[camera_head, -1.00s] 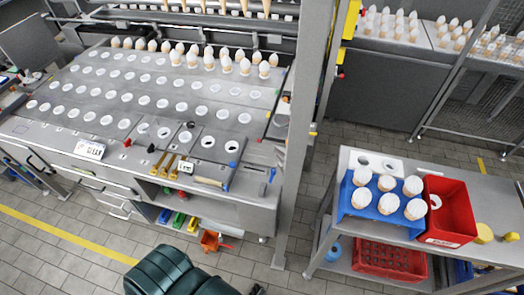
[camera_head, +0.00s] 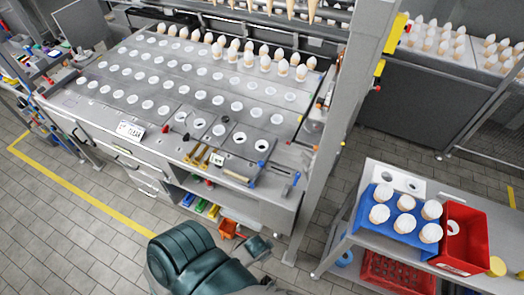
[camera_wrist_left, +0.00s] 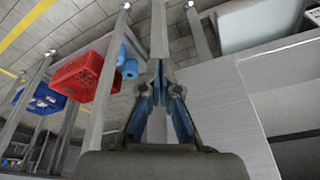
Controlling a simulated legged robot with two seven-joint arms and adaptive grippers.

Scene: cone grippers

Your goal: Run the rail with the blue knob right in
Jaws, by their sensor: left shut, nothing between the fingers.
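The blue knob (camera_head: 259,163) is small and sits at the front edge of the grey worktable, in front of dark strips with round holes (camera_head: 262,145). How far its rail is in cannot be told at this size. A red knob (camera_head: 163,130) and a black knob (camera_head: 186,137) sit further left along the front. My left gripper (camera_wrist_left: 160,88) is shut and empty in the left wrist view, with blue inner faces on its fingers. In the head view my dark green arm rises from the bottom, below the table front and clear of the knob. My right gripper is not in view.
A grey post (camera_head: 335,130) stands right of the worktable. A side table at right holds a blue tray (camera_head: 371,229) of white-topped cones and a red bin (camera_head: 462,232). A red crate (camera_wrist_left: 84,76) shows in the wrist view. Brass-coloured handles (camera_head: 199,157) lie at the table front.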

